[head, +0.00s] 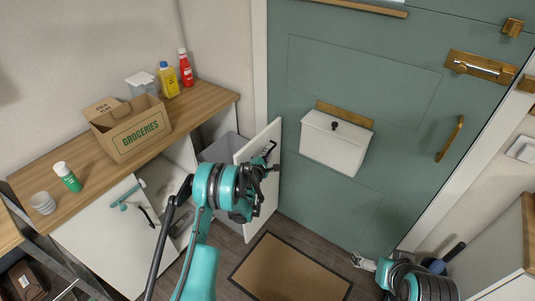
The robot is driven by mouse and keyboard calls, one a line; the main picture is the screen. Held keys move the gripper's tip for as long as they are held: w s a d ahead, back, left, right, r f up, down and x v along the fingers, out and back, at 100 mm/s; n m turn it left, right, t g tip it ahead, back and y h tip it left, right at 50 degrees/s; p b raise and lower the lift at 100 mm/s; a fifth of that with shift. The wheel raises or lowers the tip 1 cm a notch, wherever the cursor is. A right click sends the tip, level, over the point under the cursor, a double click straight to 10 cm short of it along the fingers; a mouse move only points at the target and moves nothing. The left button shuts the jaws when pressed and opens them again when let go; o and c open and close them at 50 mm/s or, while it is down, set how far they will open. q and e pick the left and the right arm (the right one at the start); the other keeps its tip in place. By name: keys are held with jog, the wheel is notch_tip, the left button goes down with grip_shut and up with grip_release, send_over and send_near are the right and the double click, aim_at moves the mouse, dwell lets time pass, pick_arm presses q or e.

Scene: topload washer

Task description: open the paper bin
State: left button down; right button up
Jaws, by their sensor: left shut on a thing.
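A grey bin (218,149) shows in the cabinet under the wooden counter, behind a white door panel (268,205) that stands out from the cabinet front. The bin's lower part is hidden by my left arm and the panel. No label on it can be read. My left gripper (268,163) is at the panel's upper part, shut on its black handle (270,148). The fingers partly hide the handle. My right gripper (363,262) is low at the bottom right, near the green door and away from the cabinet; its fingers are too small to judge.
The wooden counter (195,103) carries a groceries box (135,137), a yellow bottle (168,82), a red bottle (185,68) and a green bottle (67,177). A green door (340,205) with a white mailbox (335,145) stands behind. A brown doormat (290,272) lies on the floor.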

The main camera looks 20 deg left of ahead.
pick_arm(q)
jog(key=shift+s+d, duration=0.15)
jog(key=shift+d, duration=0.15)
jog(key=c, duration=1.9)
grip_release()
jog(key=v, duration=0.7)
jog(key=shift+s, duration=0.3)
